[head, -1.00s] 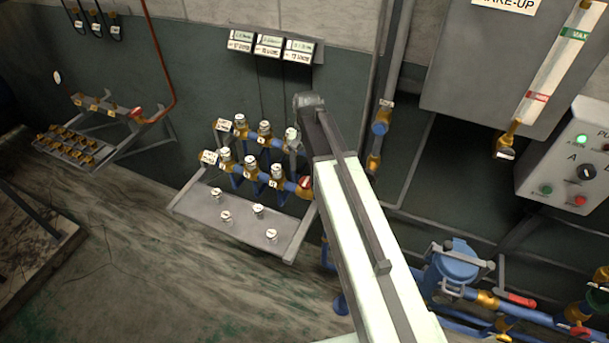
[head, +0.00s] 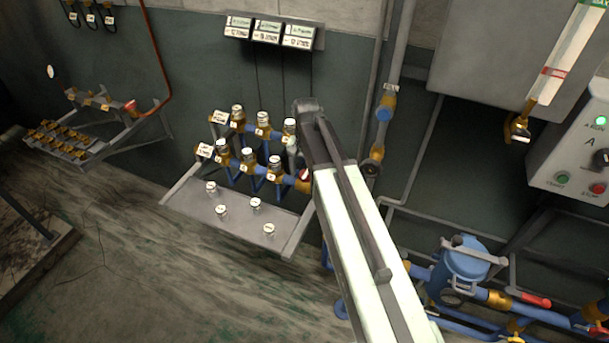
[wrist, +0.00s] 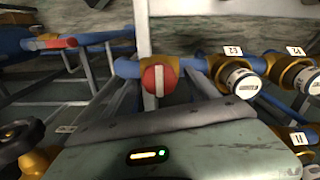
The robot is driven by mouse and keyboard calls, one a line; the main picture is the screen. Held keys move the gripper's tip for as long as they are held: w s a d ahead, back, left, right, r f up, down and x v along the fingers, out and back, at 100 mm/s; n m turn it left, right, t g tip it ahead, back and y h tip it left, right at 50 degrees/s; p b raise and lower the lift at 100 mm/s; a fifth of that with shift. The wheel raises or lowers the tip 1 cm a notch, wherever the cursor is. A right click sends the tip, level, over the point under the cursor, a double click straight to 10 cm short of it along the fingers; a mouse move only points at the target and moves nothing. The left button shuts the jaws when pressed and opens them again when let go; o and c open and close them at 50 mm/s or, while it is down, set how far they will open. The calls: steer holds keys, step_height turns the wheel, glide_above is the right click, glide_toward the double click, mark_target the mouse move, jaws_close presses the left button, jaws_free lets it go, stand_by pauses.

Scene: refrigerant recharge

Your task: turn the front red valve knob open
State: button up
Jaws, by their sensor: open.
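The front red valve knob (wrist: 160,80) is a round red disc with a white bar across it, upright in the wrist view. It sits in a brass fitting on a blue pipe. In the head view its red edge (head: 304,175) shows just left of my arm, which partly covers it. The grey-green body of my gripper (wrist: 155,140), with a small lit indicator, fills the bottom of the wrist view below the knob. It appears apart from the knob. My gripper is open; its fingertips cannot be made out, and my arm hides most of it in the head view.
Capped brass valves (head: 248,157) stand in two rows left of the knob. A grey shelf (head: 185,205) with several white caps lies below them. A blue canister (head: 465,262) stands lower right.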

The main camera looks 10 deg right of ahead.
steer(key=c, duration=1.2)
steer(key=shift+a, duration=0.2)
steer(key=shift+c, duration=0.8)
steer(key=shift+d, duration=0.15)
steer(key=shift+n, duration=0.4)
steer(key=n, duration=0.8)
steer(key=shift+n, duration=0.3)
steer(key=n, duration=0.4)
steer(key=shift+d, duration=0.1)
steer(key=n, duration=0.4)
steer(key=shift+d+n, duration=0.1)
steer(key=shift+n, duration=0.3)
